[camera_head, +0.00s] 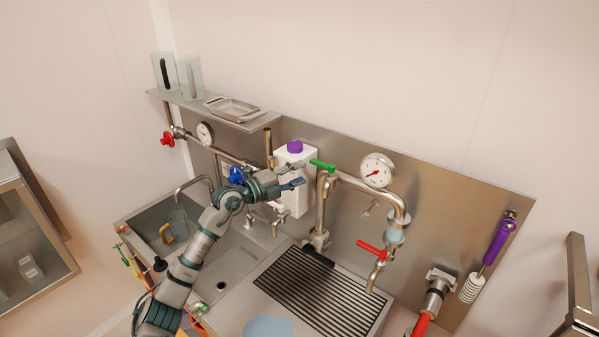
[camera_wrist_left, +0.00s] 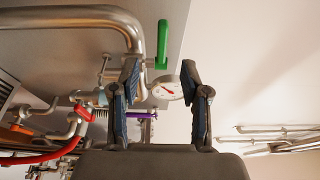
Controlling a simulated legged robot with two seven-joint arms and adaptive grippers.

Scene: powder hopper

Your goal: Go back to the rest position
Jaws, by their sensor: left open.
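My left gripper (camera_head: 291,176) is open in the head view, in front of the white container with the purple cap (camera_head: 294,147). Nothing shows between its fingers. In the left wrist view its two fingers (camera_wrist_left: 164,105) stand apart with a gap between them. The green valve handle (camera_head: 322,166) lies just right of the fingertips in the head view. It also shows beyond the fingers in the wrist view (camera_wrist_left: 162,44). I cannot tell whether the gripper touches the container. My right gripper is out of view.
A steel sink (camera_head: 236,257) and a black drain grate (camera_head: 318,294) lie below my arm. A pressure gauge (camera_head: 377,170) and a red valve handle (camera_head: 371,249) are to the right. A blue valve handle (camera_head: 237,175) is close to my wrist. A shelf (camera_head: 214,110) holds a tray.

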